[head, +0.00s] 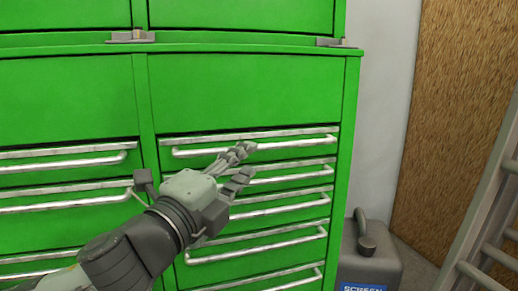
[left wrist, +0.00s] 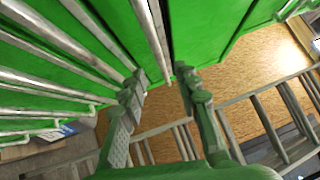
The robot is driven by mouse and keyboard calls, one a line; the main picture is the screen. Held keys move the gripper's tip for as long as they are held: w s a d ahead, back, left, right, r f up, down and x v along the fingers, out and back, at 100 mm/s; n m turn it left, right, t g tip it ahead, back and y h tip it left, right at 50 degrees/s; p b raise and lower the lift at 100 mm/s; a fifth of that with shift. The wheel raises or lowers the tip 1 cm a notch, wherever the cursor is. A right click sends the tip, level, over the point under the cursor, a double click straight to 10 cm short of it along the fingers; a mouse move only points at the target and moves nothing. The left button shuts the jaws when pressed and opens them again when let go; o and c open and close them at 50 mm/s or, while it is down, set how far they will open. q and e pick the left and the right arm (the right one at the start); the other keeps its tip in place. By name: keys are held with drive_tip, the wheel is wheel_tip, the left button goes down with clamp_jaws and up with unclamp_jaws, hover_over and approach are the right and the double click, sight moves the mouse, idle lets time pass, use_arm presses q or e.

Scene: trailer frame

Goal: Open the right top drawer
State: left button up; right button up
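The green cabinet has two columns of drawers with silver bar handles. The right top drawer's handle (head: 300,143) is the highest bar in the right column, and the drawer looks shut in the head view. My left gripper (head: 243,162) is in front of this drawer, its upper finger overlapping the handle. In the left wrist view my left gripper (left wrist: 160,92) has its fingers apart. The end of a bar, apparently the top handle (left wrist: 155,40), lies between the fingertips. I cannot tell whether either finger touches it. My right gripper is not in view.
More drawer handles (head: 262,235) lie below, close to the lower finger. A ladder (head: 490,215) leans at the far right before a wooden panel (head: 450,100).

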sight(261, 149)
use_arm(q)
drive_tip(key=x, duration=0.5)
drive_tip(key=shift+w+d, duration=0.15)
drive_tip(key=shift+w, duration=0.15)
clamp_jaws()
